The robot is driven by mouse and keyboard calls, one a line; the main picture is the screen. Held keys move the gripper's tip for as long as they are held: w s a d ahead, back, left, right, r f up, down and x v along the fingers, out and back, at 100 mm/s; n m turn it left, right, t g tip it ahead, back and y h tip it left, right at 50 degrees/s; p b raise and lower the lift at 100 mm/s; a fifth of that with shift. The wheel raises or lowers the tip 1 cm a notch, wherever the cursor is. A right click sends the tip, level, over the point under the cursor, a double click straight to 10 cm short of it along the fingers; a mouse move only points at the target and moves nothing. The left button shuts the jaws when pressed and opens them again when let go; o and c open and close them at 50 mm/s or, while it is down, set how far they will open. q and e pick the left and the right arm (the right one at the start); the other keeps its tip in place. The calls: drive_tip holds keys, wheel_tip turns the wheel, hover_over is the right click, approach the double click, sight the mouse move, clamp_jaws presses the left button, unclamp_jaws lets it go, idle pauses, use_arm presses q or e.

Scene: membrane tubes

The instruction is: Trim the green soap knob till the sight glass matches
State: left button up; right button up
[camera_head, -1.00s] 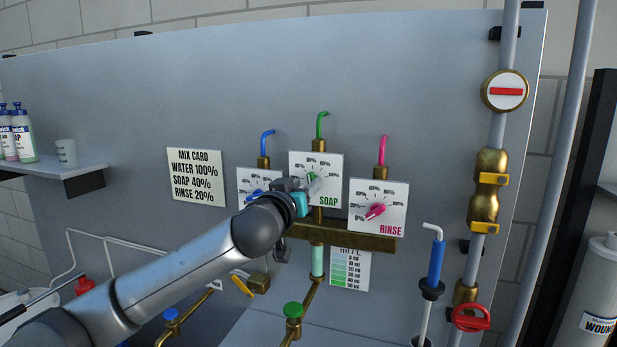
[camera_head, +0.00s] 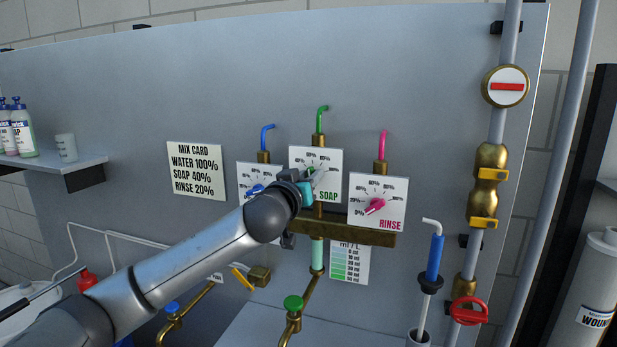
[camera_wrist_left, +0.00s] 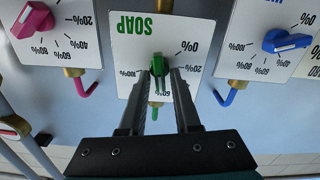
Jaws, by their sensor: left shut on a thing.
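The green soap knob (camera_wrist_left: 158,68) sits on the white SOAP dial plate (camera_head: 327,160), between the fingertips of my left gripper (camera_wrist_left: 160,75). The fingers are shut on it. In the head view my left gripper (camera_head: 315,178) covers most of the knob. In the wrist view the plate appears upside down; the knob's exact setting is hard to read. The sight glass (camera_head: 317,254) below the brass manifold shows pale green liquid. A graded green mL/L chart (camera_head: 350,263) hangs to its right. The mix card (camera_head: 196,171) reads water 100%, soap 40%, rinse 20%. My right gripper is not in view.
The blue water knob (camera_wrist_left: 288,41) is beside the soap dial, as is the pink rinse knob (camera_head: 375,206). A brass manifold (camera_head: 342,231) runs below the dials. A green-topped valve (camera_head: 293,303) sits lower; a red valve handle (camera_head: 468,310) is on the right pipe.

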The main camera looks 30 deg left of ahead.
use_arm(q)
clamp_jaws()
drive_tip(key=shift+m, duration=0.3)
drive_tip(key=m+p, duration=0.2)
drive_tip(key=m, duration=0.1)
drive_tip(key=m+p, duration=0.2)
drive_tip(key=m, duration=0.2)
drive_tip(key=m+p, duration=0.2)
drive_tip(key=m, duration=0.1)
drive_tip(key=shift+d+m, duration=0.3)
drive_tip(key=shift+m, duration=0.3)
drive_tip(key=o, duration=0.6)
unclamp_jaws()
drive_tip(key=shift+f, duration=0.1)
